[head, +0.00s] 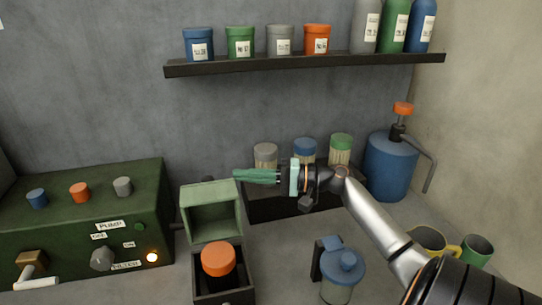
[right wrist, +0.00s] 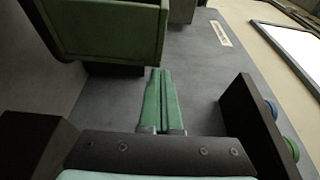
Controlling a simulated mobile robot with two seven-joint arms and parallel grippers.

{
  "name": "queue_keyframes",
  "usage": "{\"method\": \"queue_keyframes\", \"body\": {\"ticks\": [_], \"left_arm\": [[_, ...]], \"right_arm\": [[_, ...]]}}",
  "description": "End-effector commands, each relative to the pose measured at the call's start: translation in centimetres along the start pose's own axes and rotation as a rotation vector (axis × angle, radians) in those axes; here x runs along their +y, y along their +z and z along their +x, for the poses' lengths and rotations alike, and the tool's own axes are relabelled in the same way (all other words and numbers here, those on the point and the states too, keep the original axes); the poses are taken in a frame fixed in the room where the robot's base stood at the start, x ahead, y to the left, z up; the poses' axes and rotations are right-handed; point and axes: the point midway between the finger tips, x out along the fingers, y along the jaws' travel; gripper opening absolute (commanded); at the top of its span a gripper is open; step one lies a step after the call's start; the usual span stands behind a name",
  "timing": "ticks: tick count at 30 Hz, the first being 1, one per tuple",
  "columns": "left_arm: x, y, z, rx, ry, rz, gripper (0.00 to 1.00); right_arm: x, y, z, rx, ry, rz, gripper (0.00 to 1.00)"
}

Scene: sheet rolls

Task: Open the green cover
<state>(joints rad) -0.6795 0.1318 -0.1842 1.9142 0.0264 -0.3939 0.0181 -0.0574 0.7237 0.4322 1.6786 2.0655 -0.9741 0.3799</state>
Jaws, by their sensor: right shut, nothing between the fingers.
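The green cover (head: 212,194) stands tilted up at the back of a dark box (head: 224,297), its hollow side facing me. The orange-red round button (head: 218,258) on that box is uncovered. The cover also shows in the right wrist view (right wrist: 108,32), at the upper left. My right gripper (head: 237,175) is to the right of and above the cover, fingers pointing left. In the right wrist view its green fingers (right wrist: 160,74) are shut together with nothing between them. They appear apart from the cover. My left gripper is out of view.
A green control panel (head: 80,225) with knobs stands at left. A blue-lidded jar (head: 343,270) stands right of the box. A dark rack with capped containers (head: 341,150) is behind my right gripper. A blue pump canister (head: 390,165) and mugs (head: 477,250) are at right. A shelf (head: 300,64) hangs above.

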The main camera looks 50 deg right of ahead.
Motion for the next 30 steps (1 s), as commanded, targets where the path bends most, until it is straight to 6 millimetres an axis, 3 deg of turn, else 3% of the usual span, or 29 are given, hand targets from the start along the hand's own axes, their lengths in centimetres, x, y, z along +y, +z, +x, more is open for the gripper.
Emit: {"method": "queue_keyframes", "body": {"ticks": [9,15,21,30], "left_arm": [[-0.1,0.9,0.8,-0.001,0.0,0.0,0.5],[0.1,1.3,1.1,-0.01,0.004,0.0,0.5],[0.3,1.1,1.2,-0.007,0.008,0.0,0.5],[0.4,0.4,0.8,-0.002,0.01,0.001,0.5]], "right_arm": [[0.3,0.0,-6.5,0.003,0.001,0.001,0.0],[0.2,0.0,-9.7,0.001,0.001,0.0,0.0],[0.0,0.0,-11.1,0.0,0.0,-0.001,0.0],[-0.5,0.0,-11.1,-0.001,0.0,-0.001,0.0]]}}
